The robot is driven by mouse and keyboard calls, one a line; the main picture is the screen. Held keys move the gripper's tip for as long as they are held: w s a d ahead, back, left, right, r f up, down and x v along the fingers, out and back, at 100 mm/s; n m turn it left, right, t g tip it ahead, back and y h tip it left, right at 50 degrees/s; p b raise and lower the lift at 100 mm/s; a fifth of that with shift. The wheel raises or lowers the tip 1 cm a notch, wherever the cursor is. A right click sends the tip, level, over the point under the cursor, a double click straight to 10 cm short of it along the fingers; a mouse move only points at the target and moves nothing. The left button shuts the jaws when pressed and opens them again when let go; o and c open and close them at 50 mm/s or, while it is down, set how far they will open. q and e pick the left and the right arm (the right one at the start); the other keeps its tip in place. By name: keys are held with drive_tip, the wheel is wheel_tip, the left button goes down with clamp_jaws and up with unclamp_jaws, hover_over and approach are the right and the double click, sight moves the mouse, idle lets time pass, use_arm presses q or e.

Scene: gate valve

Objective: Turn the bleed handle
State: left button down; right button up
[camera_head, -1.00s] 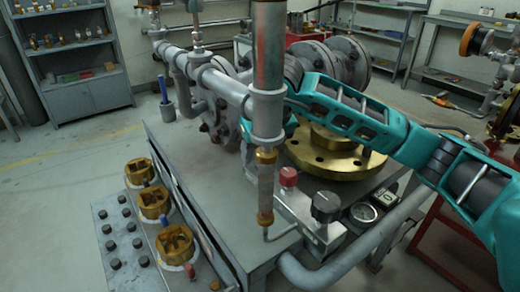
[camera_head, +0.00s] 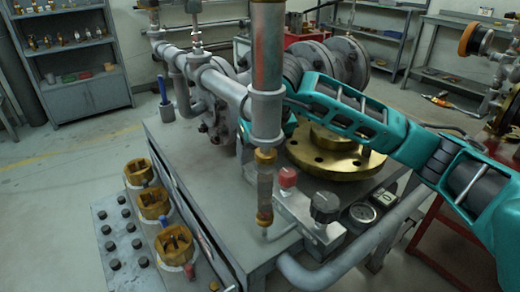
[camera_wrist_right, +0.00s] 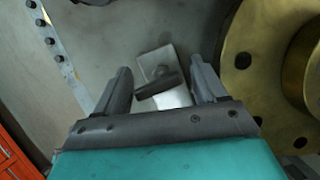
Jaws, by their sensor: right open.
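In the right wrist view a dark lever (camera_wrist_right: 152,86), which looks like the bleed handle, sits on a pale metal block (camera_wrist_right: 172,94). My right gripper (camera_wrist_right: 160,66) is open, with one finger on each side of the lever and a visible gap to both. I cannot tell how far the fingertips are from the lever in depth. In the head view my right arm comes in from the right over the brass flange (camera_head: 335,160). Its gripper is mostly hidden behind the upright pipe (camera_head: 267,60), and the lever cannot be made out there. My left gripper is not in view.
The brass flange also stands close to the right finger in the wrist view (camera_wrist_right: 243,60). A red knob (camera_head: 287,177), a black knob (camera_head: 324,205) and a gauge (camera_head: 362,213) are at the bench front. Several brass fittings (camera_head: 153,203) stand to the left. A curved grey pipe (camera_head: 330,275) runs along the front.

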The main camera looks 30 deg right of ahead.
use_arm(q)
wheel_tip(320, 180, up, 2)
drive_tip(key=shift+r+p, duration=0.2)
drive_tip(key=shift+p, duration=1)
use_arm(e)
drive_tip(key=v, duration=1.2)
drive_tip(key=shift+s+r, duration=0.15)
drive_tip(key=shift+r, duration=0.15)
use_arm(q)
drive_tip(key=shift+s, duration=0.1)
